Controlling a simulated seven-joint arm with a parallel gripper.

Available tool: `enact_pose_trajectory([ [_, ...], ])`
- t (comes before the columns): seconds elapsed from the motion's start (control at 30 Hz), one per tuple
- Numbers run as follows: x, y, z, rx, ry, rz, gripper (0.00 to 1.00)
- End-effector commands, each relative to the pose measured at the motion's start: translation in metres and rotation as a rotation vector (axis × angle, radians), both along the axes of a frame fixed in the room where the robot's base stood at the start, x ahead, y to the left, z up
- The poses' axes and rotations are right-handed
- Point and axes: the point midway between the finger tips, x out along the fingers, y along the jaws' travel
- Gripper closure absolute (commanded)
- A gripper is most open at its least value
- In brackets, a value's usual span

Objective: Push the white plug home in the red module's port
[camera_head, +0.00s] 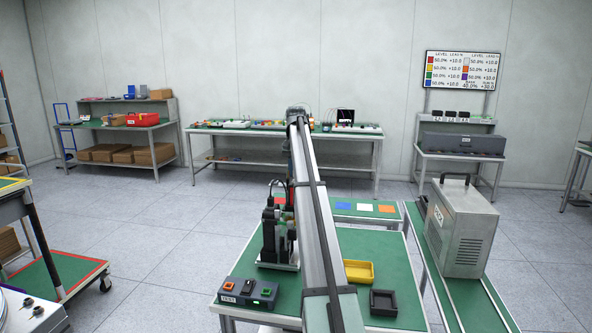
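A small red patch (280,201) shows beside a dark upright assembly (272,236) on the green bench, left of the long grey beam. It may be the red module, but it is too small and too covered to be sure. No port can be made out. I cannot make out the white plug. My gripper cannot be told apart from the dark parts around the assembly, so its fingers and anything between them are not clear. The assembly stands on a pale base plate (282,266).
The long grey beam (316,210) crosses the green bench (340,242) and hides part of it. A button box (248,292) is front left; a yellow bin (358,272) and black bin (383,304) are right. A grey cabinet (462,228) stands farther right.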

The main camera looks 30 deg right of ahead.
Motion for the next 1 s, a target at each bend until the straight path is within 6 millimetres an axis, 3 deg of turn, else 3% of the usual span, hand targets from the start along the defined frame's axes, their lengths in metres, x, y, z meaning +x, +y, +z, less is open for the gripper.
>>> enact_pose_trajectory([
  [1.0, 0.0, 0.0, -0.014, 0.0, 0.0, 0.0, 1.0],
])
